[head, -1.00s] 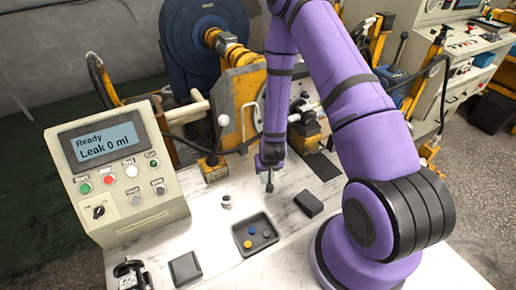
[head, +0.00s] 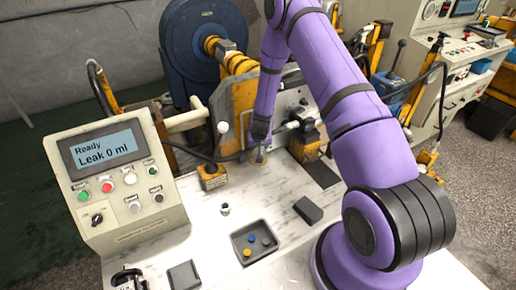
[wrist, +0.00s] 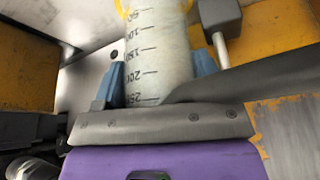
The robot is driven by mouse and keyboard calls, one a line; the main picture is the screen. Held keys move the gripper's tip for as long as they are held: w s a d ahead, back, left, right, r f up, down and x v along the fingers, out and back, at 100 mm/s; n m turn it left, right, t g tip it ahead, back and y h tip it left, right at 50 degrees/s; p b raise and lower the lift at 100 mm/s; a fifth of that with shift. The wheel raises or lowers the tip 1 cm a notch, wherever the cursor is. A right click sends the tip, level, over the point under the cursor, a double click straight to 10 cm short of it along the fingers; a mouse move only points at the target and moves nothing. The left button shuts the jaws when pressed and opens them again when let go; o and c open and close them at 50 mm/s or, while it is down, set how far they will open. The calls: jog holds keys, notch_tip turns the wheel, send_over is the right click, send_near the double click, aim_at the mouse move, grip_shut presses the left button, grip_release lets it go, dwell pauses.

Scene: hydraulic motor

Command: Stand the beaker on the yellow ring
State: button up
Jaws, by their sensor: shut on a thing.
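The beaker (wrist: 160,62) is a pale, see-through cylinder with dark graduation marks from 50 to 250. In the wrist view it sits between the two blue fingertips of my gripper (wrist: 155,82), which is shut on it. Its low-mark end points to the top of the picture. Yellow of the ring (wrist: 122,9) shows around that end at the top edge; I cannot tell whether the beaker touches it. In the head view my gripper (head: 259,150) is at the back of the white bench, close to the yellow machine, and the beaker there is small and mostly unclear.
A yellow machine plate (head: 233,115) and fittings stand close around my gripper. A control box (head: 125,205) reading "Leak 0 ml" is at left. A tray (head: 238,251) with small coloured pieces, a dark block (head: 308,210) and a small metal cylinder (head: 225,209) lie nearer.

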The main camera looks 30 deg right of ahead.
jog(key=shift+f, duration=0.75)
jog(key=o, duration=0.6)
jog(key=shift+f, duration=0.1)
